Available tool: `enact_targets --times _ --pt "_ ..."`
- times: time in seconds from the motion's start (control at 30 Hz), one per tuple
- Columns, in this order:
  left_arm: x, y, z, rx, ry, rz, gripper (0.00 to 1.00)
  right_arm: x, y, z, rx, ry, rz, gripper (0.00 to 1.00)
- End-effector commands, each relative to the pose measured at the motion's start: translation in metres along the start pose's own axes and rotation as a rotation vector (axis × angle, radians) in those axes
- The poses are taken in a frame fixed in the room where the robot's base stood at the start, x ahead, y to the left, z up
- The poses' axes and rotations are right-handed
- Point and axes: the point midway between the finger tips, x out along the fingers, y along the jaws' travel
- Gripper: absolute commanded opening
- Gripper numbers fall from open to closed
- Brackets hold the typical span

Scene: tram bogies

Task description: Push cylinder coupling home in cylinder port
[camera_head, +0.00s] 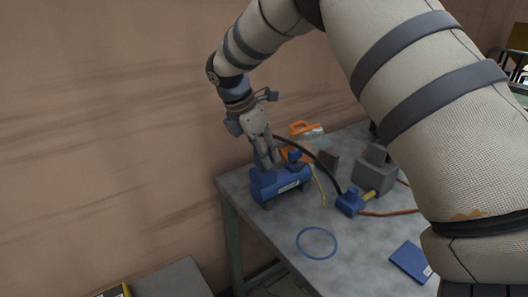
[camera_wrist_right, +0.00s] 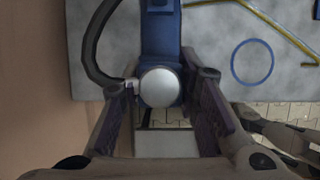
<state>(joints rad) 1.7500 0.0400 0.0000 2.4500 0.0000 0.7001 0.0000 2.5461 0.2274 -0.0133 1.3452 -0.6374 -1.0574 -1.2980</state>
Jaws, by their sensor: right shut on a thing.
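My right gripper (camera_head: 268,163) reaches down to the blue cylinder (camera_head: 279,186) at the table's back left corner. In the right wrist view the fingers (camera_wrist_right: 165,88) stand on both sides of a round silver end, which I take to be the cylinder coupling (camera_wrist_right: 160,87). A black hose (camera_wrist_right: 93,40) curves in to a small silver fitting beside it. The blue body (camera_wrist_right: 161,35) of the cylinder lies just beyond. The port is hidden behind the round end, so I cannot tell how deep the coupling sits. My left gripper is not in view.
On the grey table (camera_head: 285,222) lie a blue ring (camera_head: 317,243), a blue booklet (camera_head: 410,262), a blue-and-yellow part (camera_head: 350,202), a grey block (camera_head: 375,173) and an orange-handled tool (camera_head: 303,128). The wall (camera_head: 110,150) is close on the left.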

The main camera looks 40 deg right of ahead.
Motion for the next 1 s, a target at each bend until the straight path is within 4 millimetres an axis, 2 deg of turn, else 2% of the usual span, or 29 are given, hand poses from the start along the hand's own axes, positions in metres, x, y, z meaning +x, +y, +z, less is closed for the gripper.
enact_targets --times 0.8,0.83,0.9,0.93,1.0 --pt "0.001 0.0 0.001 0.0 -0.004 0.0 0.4 0.012 0.0 -0.005 0.0 0.0 -0.001 0.05" --pt "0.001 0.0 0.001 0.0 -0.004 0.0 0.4 0.012 0.0 -0.005 0.0 0.0 -0.001 0.34" --pt "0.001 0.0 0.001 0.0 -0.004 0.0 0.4 0.012 0.0 -0.005 0.0 0.0 -0.001 0.5" --pt "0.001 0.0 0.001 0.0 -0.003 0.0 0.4 0.012 0.0 -0.005 0.0 0.0 -0.001 0.53" --pt "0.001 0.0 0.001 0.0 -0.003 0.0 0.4 0.012 0.0 -0.005 0.0 0.0 -0.001 0.53"
